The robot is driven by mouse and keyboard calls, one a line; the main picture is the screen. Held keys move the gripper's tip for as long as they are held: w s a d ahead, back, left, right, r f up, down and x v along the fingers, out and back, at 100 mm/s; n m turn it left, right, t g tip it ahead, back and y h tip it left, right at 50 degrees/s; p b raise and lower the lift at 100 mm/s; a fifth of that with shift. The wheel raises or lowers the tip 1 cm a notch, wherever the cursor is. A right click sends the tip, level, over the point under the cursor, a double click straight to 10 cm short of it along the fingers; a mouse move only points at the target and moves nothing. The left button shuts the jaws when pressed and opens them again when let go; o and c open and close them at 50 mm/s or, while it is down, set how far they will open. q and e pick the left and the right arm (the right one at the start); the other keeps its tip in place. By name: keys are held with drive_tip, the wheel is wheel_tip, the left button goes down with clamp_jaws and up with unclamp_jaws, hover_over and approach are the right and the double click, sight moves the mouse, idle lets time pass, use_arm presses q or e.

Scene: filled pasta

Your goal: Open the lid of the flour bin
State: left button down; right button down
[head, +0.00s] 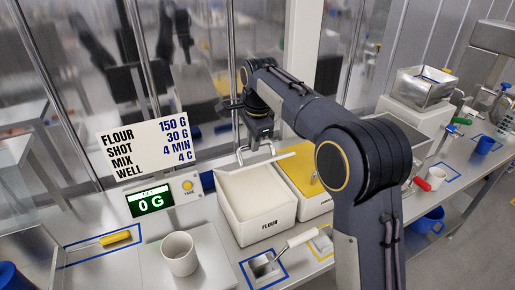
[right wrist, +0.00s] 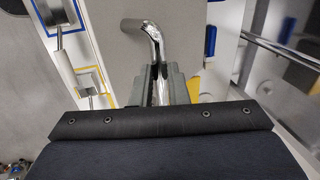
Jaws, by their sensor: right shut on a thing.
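The flour bin (head: 262,222) is a white box labelled FLOUR, standing on the counter in the middle of the head view. Its top looks open, showing a pale inside. The white lid (head: 273,160) is seen nearly edge-on above the bin's back edge, tilted up. My right gripper (head: 262,136) is above and behind the bin, shut on the lid's bent metal handle (head: 243,155). In the right wrist view the handle (right wrist: 144,32) passes between the fingers (right wrist: 161,85). The lid's pale face (right wrist: 195,30) is beside it. My left gripper is not in view.
A yellow-topped bin (head: 300,172) stands right of the flour bin, partly behind my right arm. A scoop (head: 265,266) lies in front. A scale display (head: 150,200) and white cup (head: 179,253) are at left. Glass panels (head: 190,50) stand behind.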

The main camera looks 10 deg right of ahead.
drive_tip(key=shift+w+a+f, duration=0.15)
drive_tip(key=shift+w+f, duration=0.1)
drive_tip(key=shift+w, duration=0.05)
drive_tip(key=c, duration=1.7)
unclamp_jaws()
drive_tip(key=o, duration=0.3)
drive_tip(key=shift+w+a+f, duration=0.1)
drive_tip(key=shift+w+f, duration=0.1)
drive_tip(key=shift+w, duration=0.35)
drive_tip(key=shift+s+r, duration=0.35)
drive_tip(key=shift+r, duration=0.35)
drive_tip(key=v, duration=0.6)
drive_tip(key=shift+r, duration=0.4)
drive_tip(key=shift+s, duration=0.1)
